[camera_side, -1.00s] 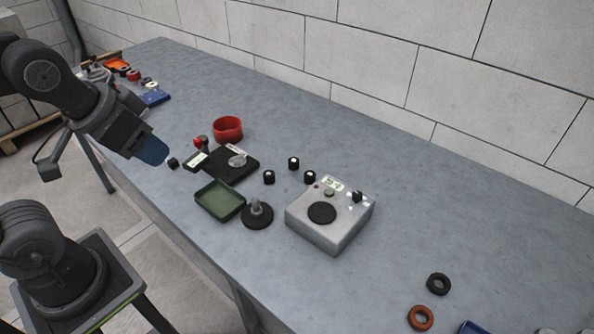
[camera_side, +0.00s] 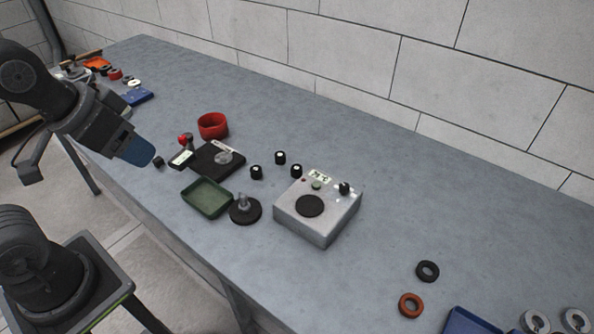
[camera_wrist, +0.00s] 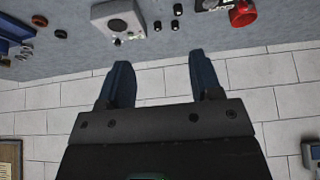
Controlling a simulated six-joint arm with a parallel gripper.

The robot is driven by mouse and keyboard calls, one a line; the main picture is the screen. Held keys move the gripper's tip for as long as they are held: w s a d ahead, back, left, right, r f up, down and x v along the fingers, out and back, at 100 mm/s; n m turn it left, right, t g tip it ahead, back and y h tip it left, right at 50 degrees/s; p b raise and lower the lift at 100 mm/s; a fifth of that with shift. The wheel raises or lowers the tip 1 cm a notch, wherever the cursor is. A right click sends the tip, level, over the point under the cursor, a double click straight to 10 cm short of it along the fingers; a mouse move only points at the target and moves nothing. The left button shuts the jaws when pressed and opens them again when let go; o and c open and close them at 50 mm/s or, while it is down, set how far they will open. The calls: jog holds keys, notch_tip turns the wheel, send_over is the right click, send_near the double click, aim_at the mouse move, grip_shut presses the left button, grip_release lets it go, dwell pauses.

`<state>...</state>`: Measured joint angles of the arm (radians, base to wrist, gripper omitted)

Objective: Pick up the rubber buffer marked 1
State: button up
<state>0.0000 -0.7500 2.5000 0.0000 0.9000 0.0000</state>
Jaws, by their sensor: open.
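Several small black cylinders with pale tops, the rubber buffers, stand on the grey table. Three form a loose group: a back one (camera_side: 280,158), a left one (camera_side: 256,172) and a right one (camera_side: 296,171). Their marks are too small to read, so I cannot tell which is 1. Another small dark piece (camera_side: 158,162) is close to my fingertips in the side view. My gripper (camera_side: 142,151) is open, with blue fingers, left of the group. In the wrist view, my gripper (camera_wrist: 162,80) has nothing between its fingers; the group (camera_wrist: 175,26) shows beyond them.
A grey box (camera_side: 325,218) stands right of the buffers. A green tray (camera_side: 206,198), a round black base with a stem (camera_side: 245,212), a black plate (camera_side: 207,157) and a red cup (camera_side: 213,126) stand nearby. Rings (camera_side: 427,271) lie at the right. A block wall backs the table.

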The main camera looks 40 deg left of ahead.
jog(key=m+g, duration=0.6)
jog(key=m, duration=1.2)
send_over(297, 167)
notch_tip(297, 167, down, 16)
jog(key=f, duration=0.8)
jog(key=shift+s+a+f, duration=0.1)
jog(key=shift+a+f, duration=0.1)
jog(key=shift+f, duration=0.05)
jog(key=f, duration=0.5)
jog(key=shift+d, duration=0.2)
